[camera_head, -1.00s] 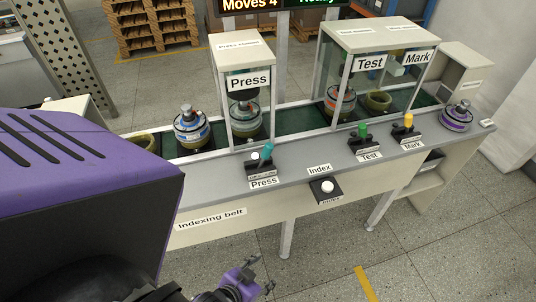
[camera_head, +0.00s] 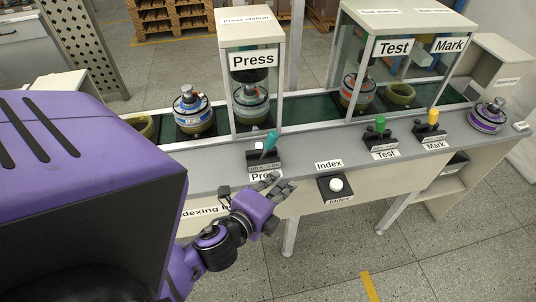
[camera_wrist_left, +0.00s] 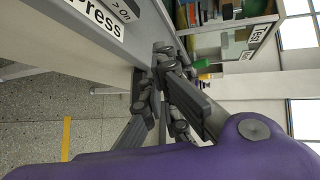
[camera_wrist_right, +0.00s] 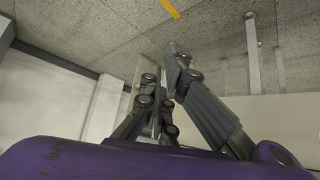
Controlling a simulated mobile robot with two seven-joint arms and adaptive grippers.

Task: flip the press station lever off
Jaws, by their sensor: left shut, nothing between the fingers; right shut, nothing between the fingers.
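The press station lever (camera_head: 270,141) has a teal handle on a small dark base, on the grey ledge in front of the Press booth. Its handle leans to the right in the head view. My left gripper (camera_head: 277,185) is shut and empty just in front of and below the lever, partly covering its Press label. In the left wrist view its fingers (camera_wrist_left: 165,62) are beside the ledge edge, near the Press label (camera_wrist_left: 98,14) and an On marking; the teal handle cannot be made out there. My right gripper (camera_wrist_right: 162,88) is shut and empty, seen only in its own wrist view.
The Index button (camera_head: 336,185) sits right of the lever. The green Test lever (camera_head: 380,128) and yellow Mark lever (camera_head: 432,118) stand farther right. The Press booth (camera_head: 253,60) rises behind, with hub motors on the belt. A purple-ringed motor (camera_head: 487,117) is at the right end.

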